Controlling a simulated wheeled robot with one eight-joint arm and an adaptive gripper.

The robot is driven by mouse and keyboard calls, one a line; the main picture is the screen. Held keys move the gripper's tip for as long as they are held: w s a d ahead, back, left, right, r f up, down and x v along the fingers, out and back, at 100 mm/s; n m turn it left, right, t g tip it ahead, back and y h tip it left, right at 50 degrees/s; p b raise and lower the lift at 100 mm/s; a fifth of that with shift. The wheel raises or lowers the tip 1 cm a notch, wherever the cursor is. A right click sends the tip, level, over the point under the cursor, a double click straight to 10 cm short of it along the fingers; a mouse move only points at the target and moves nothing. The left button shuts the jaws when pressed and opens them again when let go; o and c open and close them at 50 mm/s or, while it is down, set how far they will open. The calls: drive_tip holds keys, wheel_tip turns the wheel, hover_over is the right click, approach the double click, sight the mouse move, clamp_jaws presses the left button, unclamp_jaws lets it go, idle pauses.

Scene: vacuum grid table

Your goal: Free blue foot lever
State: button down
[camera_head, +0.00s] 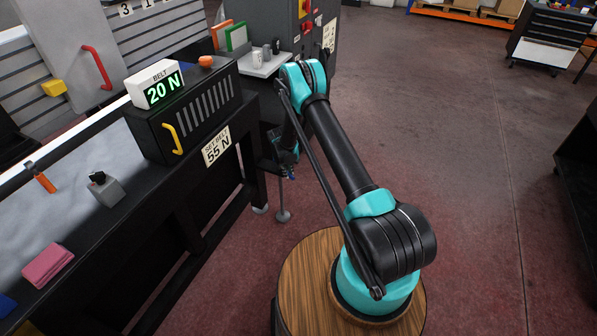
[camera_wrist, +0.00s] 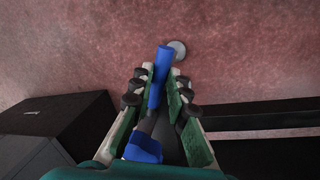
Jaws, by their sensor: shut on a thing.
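The blue foot lever (camera_wrist: 156,78) is a bright blue bar in the wrist view, running up the picture between my fingers. My gripper (camera_wrist: 160,88) is shut on it, with a green-lined finger on each side. A second blue part (camera_wrist: 143,148) shows lower between the fingers; I cannot tell whether it is joined to the bar. In the head view my gripper (camera_head: 289,172) is low beside the right end of the table, and only a small bit of blue shows there. Much of the lever is hidden by my fingers and arm.
The black table (camera_head: 180,215) carries a belt display (camera_head: 158,86) reading 20 N and a plate (camera_head: 216,147) reading "SET BELT 55 N". A round grey foot (camera_head: 283,216) stands on the floor below my gripper. The red floor (camera_head: 460,190) to the right is clear.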

sight(282, 174)
drive_tip(key=a+m, duration=0.1)
drive_tip(key=m, duration=0.1)
drive_tip(key=s+a+m, duration=0.1)
drive_tip(key=a+m, duration=0.1)
drive_tip(key=shift+m+g, duration=0.3)
drive_tip(key=shift+a+m+g, duration=0.25)
drive_tip(key=shift+a+m, duration=0.45)
drive_tip(key=shift+m, duration=0.45)
drive_tip(key=shift+a+m+g, duration=0.25)
drive_tip(key=shift+a+m, duration=0.45)
drive_tip(key=shift+m, duration=0.45)
drive_tip(key=c, duration=1.5)
unclamp_jaws()
drive_tip(key=shift+o, duration=0.2)
wheel_tip(282, 174, up, 12)
drive_tip(key=a, duration=0.2)
drive_tip(key=shift+w+a, duration=0.2)
drive_tip(key=shift+f, duration=0.1)
